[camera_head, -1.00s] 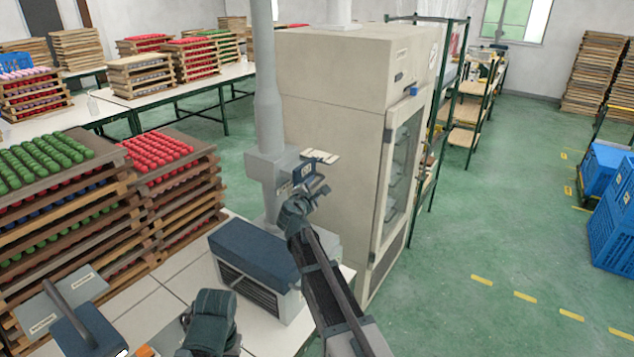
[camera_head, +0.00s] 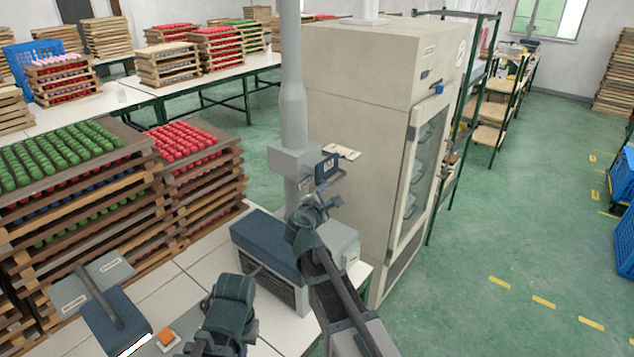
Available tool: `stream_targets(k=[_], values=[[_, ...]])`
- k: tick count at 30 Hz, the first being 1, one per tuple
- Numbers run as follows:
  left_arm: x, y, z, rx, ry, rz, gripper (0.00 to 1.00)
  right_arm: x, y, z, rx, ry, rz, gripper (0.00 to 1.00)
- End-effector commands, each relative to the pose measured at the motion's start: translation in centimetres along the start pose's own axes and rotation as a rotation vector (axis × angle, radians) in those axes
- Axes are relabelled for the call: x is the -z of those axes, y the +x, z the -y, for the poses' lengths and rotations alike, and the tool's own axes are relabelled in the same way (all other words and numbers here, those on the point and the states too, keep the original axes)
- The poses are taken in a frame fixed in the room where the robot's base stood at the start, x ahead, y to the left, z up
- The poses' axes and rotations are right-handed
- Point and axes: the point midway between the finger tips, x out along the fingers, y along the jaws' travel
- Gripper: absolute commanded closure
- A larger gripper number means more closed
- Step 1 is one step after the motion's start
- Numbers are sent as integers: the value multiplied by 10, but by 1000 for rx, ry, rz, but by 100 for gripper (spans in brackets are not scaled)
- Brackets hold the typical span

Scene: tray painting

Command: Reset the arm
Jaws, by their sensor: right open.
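My right arm comes up from the bottom centre of the head view. Its dark gripper (camera_head: 331,170) is open and looks empty, in front of the grey column and beside the cream cabinet. From this angle I cannot tell how far it is from them. A dark joint of my left arm shows at the bottom, over the white table. The left gripper itself does not show.
A blue-topped machine (camera_head: 268,245) stands on the white table (camera_head: 190,258), close to my right arm. A cream cabinet (camera_head: 355,95) stands behind it. Stacked trays with green balls (camera_head: 60,155) and red balls (camera_head: 185,145) are at left.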

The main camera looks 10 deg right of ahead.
Motion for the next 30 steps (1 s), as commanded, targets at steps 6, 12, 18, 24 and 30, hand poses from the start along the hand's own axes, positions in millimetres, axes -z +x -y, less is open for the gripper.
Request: stream_targets(k=[6,12,18,24,30], values=[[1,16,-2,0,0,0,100,26,-51,81,276,353,-16,53],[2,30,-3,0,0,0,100,73,-145,181,723,729,14,53],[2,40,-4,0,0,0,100,105,-241,243,1106,900,94,53],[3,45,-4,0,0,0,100,116,-298,266,1316,939,159,53],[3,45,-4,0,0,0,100,117,-310,269,1362,943,177,53]])
